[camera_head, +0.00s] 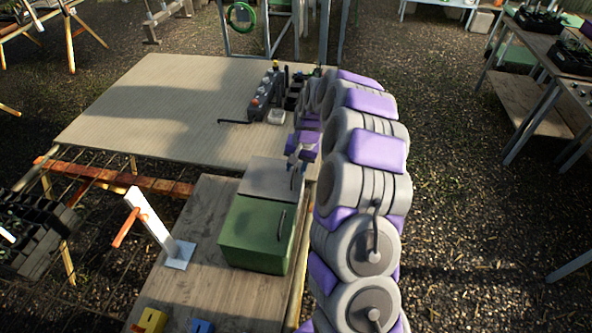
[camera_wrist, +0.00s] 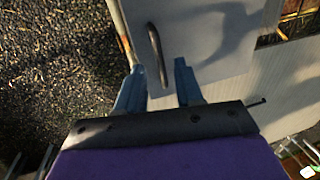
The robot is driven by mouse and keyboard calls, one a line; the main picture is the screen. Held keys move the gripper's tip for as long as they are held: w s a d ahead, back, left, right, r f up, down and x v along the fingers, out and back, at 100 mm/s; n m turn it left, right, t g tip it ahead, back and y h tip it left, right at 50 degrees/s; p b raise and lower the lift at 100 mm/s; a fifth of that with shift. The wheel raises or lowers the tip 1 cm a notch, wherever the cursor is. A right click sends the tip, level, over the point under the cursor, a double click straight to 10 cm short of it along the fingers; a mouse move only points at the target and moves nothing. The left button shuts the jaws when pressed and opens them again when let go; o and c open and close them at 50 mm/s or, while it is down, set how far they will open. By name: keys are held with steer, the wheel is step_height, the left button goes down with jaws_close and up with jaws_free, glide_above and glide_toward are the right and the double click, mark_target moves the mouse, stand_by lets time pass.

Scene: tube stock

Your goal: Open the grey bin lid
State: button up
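The grey bin lid (camera_head: 262,177) is flat and closed beside the green bin. It fills the upper middle of the wrist view (camera_wrist: 205,45). A thin dark bar handle (camera_wrist: 153,45) stands near the lid's edge. My gripper (camera_head: 296,165) is over the right side of the grey lid, by the handle. In the wrist view my gripper (camera_wrist: 159,68) is open, its two blue-grey fingers apart. The handle's lower end appears between the fingertips. I cannot tell whether either finger touches it.
A green-lidded bin (camera_head: 250,235) with its own dark handle stands directly in front. A white post with an orange bar (camera_head: 150,220) is to the left. Several tools and a grey device (camera_head: 265,92) sit on the tabletop behind. Most of that tabletop (camera_head: 160,100) is clear.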

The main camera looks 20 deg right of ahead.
steer(key=shift+a+f, duration=0.35)
steer(key=shift+f, duration=0.45)
steer(key=shift+d, duration=0.2)
steer(key=shift+d, duration=0.1)
steer(key=shift+c, duration=0.9)
jaws_close()
steer(key=shift+f, duration=0.1)
